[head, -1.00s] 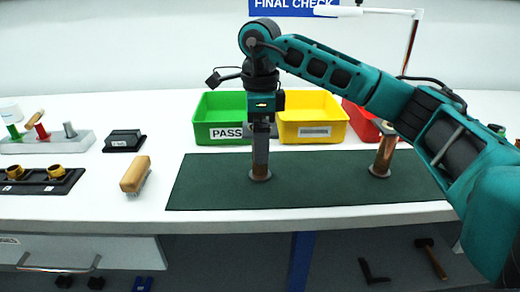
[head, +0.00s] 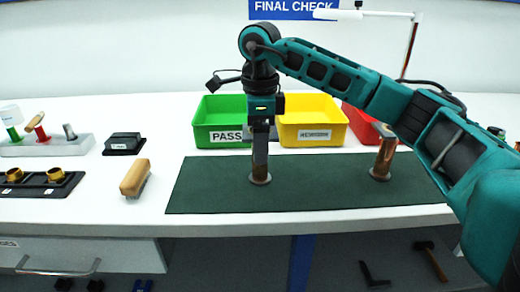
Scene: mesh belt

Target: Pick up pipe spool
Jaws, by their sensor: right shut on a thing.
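One pipe spool (head: 260,178) stands upright on the dark green mat (head: 310,190), a brown flanged base showing below my gripper. My right gripper (head: 260,160) points straight down over it and is shut on it; the fingers hide most of its upper part. A second pipe spool (head: 383,160), copper-brown with a round flange at its foot, stands on the mat to the right, partly behind my right arm. My left gripper is not in view.
Behind the mat stand a green bin (head: 222,112) marked PASS, a yellow bin (head: 312,122) and a red bin (head: 363,126) partly hidden by my arm. A wooden-handled brush (head: 134,178) and a black holder (head: 50,183) with brass rings lie left.

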